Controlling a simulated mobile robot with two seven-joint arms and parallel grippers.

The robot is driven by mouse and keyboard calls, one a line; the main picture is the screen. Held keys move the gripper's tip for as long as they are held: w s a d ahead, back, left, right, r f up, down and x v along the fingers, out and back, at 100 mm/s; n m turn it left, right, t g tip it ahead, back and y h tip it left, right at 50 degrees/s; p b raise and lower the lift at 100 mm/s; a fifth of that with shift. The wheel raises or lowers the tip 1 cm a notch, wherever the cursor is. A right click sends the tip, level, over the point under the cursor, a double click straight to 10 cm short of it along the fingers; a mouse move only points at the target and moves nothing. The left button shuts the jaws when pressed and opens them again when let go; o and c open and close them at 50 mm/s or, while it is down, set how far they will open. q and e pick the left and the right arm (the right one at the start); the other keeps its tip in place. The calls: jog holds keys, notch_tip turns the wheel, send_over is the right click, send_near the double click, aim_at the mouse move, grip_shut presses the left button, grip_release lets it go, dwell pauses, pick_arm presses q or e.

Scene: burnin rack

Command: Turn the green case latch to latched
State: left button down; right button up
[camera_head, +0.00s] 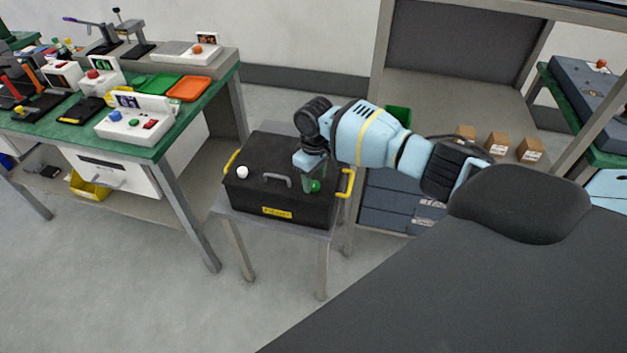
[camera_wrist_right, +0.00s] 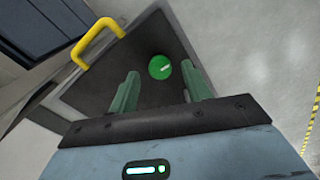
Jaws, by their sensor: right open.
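The green case latch (camera_head: 315,186) is a round green knob on the front right of the black case's lid. It also shows in the right wrist view (camera_wrist_right: 159,67), with a small pale mark on its face. The black case (camera_head: 262,194) stands shut on a small grey stand. A white knob (camera_head: 243,172) sits at the lid's left. My right gripper (camera_head: 313,184) points down over the green latch. Its green fingers (camera_wrist_right: 157,90) are open, with the latch beyond and between their tips; contact is not visible. My left gripper is not in view.
The case has a grey top handle (camera_head: 276,179) and yellow side handles (camera_head: 347,183). A green-topped workbench (camera_head: 155,148) with devices and trays stands at the left. A shelf with small brown boxes (camera_head: 497,143) is at the right. The floor in front is clear.

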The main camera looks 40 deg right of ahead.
jog(key=shift+f, duration=0.7)
jog(key=c, duration=1)
